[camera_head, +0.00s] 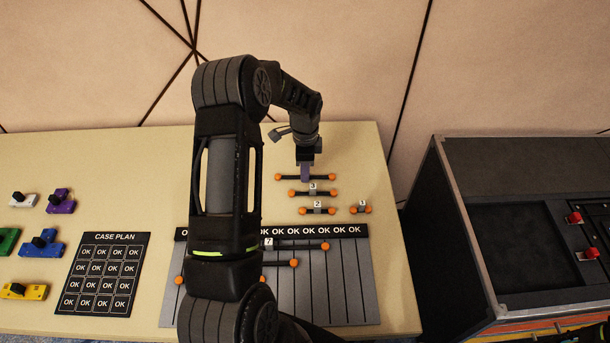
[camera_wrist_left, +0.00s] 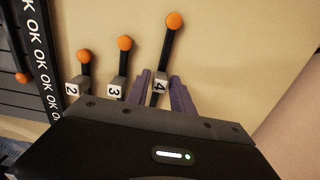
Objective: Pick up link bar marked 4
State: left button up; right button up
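The link bar marked 4 (camera_head: 322,177) is a dark bar with orange ball ends, the rearmost in a group of bars on the table. In the head view my left gripper (camera_head: 306,174) is down over its middle and hides its label. In the left wrist view the purple fingers (camera_wrist_left: 160,92) stand on either side of the bar's white label 4 (camera_wrist_left: 160,86). I cannot tell whether they press on it or leave a small gap. The bar does not look clearly raised. My right gripper is not in view.
Bars marked 3 (camera_head: 313,193) and 2 (camera_head: 317,211) lie just in front, with a short bar (camera_head: 361,210) at right. A slotted board (camera_head: 350,280) holds other bars. Coloured blocks (camera_head: 40,244) and a case plan panel (camera_head: 103,272) are left. A dark console (camera_head: 520,230) stands right.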

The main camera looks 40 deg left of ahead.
pick_arm(q)
grip_shut()
dwell(0.3)
dwell(0.3)
notch_tip(320, 180, up, 10)
jog(key=shift+b, duration=1)
